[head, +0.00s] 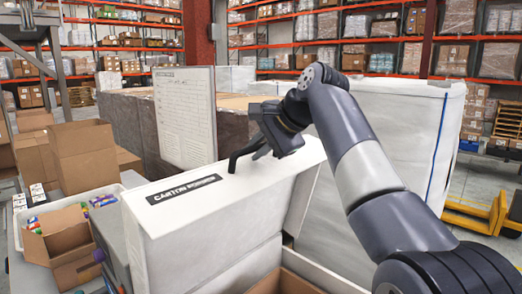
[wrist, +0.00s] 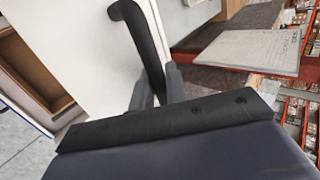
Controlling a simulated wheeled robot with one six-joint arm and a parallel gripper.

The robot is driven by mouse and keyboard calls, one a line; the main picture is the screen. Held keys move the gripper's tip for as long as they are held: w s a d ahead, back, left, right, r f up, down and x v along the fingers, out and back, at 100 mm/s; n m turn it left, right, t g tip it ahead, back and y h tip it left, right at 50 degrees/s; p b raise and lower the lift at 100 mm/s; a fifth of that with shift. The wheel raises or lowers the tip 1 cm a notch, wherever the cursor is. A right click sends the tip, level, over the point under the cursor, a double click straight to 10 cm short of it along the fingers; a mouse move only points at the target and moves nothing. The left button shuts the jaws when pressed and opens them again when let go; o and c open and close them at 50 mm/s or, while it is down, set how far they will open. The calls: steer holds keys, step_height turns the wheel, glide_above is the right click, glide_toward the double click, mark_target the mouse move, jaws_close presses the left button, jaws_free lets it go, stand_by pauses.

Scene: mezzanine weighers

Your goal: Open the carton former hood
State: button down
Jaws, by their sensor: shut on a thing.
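The carton former hood (head: 205,205) is a white boxy lid with a dark label strip reading "CARTON FORMER". It stands raised and tilted in the middle of the head view, and it also shows in the wrist view (wrist: 92,60). A black bar handle (head: 238,159) sticks out from its top; the handle crosses the upper middle of the wrist view (wrist: 137,25). My gripper (head: 262,152) is shut on the handle, its grey fingers (wrist: 160,92) on either side of the bar. Below the hood, part of the open machine with a brown inside (head: 284,284) shows.
A whiteboard sheet (head: 186,118) stands behind the hood. Left are open cardboard boxes (head: 84,155) and a white tray (head: 107,208) with small coloured items. A tall white wrapped load (head: 400,130) stands behind my arm, a yellow pallet truck (head: 478,212) to the right.

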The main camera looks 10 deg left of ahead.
steer(key=c, duration=1.5)
jaws_free()
steer(key=shift+d, duration=0.1)
steer(key=v, duration=1)
steer(key=shift+s+d+r, duration=0.2)
steer(key=shift+s+r, duration=0.05)
steer(key=shift+r, duration=0.05)
